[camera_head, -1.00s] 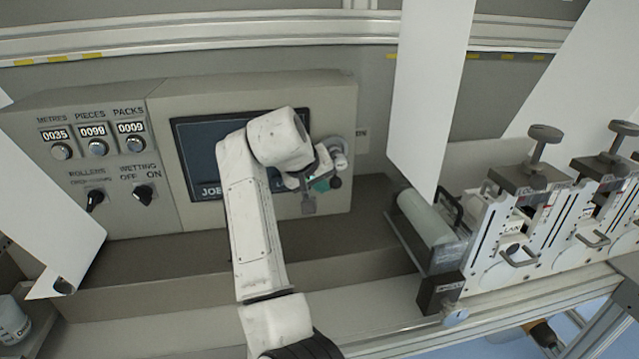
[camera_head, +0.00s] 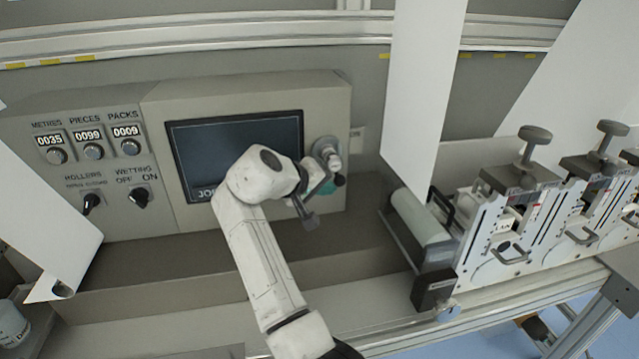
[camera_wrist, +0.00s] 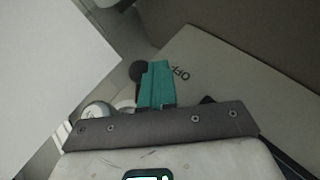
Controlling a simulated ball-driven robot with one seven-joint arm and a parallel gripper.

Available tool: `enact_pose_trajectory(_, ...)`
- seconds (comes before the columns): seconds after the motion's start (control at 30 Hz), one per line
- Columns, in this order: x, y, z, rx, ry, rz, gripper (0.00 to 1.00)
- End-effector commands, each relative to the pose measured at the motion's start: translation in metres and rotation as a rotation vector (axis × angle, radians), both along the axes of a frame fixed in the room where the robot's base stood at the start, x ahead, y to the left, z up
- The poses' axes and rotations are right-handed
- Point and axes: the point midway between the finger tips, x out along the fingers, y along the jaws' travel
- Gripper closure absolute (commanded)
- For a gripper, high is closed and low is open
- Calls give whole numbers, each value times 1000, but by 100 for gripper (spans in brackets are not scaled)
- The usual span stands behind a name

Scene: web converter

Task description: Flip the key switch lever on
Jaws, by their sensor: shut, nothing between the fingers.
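The key switch (camera_head: 326,150) is a grey round fitting on the panel right of the screen, with a pale lever part and a dark round knob (camera_head: 339,180) hanging low. My gripper (camera_head: 322,188), with teal fingers, is just left of the knob and partly hides the lever. In the wrist view the teal fingers (camera_wrist: 157,82) are shut and empty. The dark knob (camera_wrist: 137,71) shows right beside their tips; I cannot tell whether they touch. An OFF label (camera_wrist: 182,73) is on the panel to their right. The lever's exact position is unclear.
The screen (camera_head: 235,147) and counter panel with rotary knobs (camera_head: 92,202) are to the left. A hanging white sheet (camera_head: 422,90) and a pale roller (camera_head: 418,217) stand to the right, beside slotting units (camera_head: 515,215). A ledge runs below the panel.

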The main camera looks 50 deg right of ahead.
Motion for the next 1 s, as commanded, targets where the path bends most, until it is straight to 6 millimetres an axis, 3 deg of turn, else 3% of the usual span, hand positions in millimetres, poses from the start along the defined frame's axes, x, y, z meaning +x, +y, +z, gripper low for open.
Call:
enact_pose_trajectory(0.6, -21, -31, -1, -469, 317, -1, 100)
enact_pose_trajectory(1.0, -27, -40, 7, -640, 429, 0, 100)
